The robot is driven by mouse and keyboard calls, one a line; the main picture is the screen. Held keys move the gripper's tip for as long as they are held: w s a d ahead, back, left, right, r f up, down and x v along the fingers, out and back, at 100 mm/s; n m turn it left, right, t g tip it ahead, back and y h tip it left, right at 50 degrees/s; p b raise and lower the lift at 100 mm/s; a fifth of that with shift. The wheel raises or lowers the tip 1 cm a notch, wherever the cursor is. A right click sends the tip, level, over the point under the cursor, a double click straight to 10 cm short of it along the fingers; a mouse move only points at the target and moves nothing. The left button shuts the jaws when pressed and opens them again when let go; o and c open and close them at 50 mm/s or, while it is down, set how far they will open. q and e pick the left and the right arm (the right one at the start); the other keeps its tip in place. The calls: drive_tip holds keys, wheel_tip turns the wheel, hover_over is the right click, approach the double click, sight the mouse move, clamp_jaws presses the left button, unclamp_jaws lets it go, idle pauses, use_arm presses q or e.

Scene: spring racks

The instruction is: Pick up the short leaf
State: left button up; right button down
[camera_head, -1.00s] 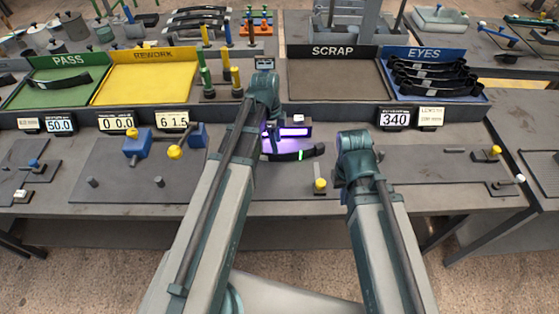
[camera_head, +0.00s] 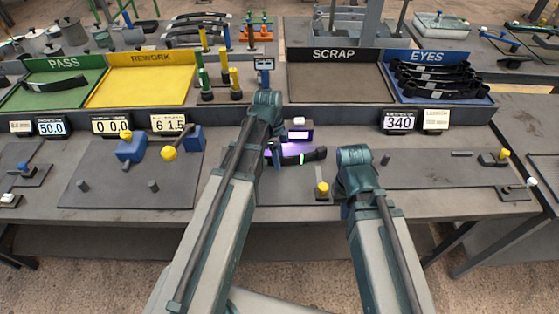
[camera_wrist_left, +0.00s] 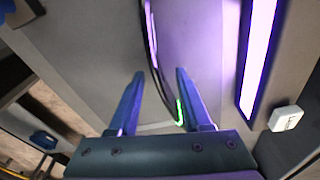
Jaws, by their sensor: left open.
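The short leaf (camera_head: 312,157) is a dark, slightly curved strip with a green mark. It lies on the bench under a purple light. My left gripper (camera_head: 274,153) is at the leaf's left end, pointing down. In the left wrist view the same gripper (camera_wrist_left: 160,75) is open, and the thin dark leaf (camera_wrist_left: 151,45) runs between its two blue fingers, with the green mark by the right finger. I cannot tell whether a finger touches it. My right arm stands to the right of the leaf; its fingers are hidden.
A purple-lit lamp box (camera_head: 299,134) stands just behind the leaf. A yellow-topped knob (camera_head: 322,188) is in front of it. Trays line the back, including the blue EYES tray (camera_head: 487,100) holding several dark leaves.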

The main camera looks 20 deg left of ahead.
use_arm(q)
clamp_jaws()
drive_tip(key=shift+r, duration=0.15)
idle(0.4)
wheel_tip(320, 180, up, 10)
drive_tip(key=p, duration=1)
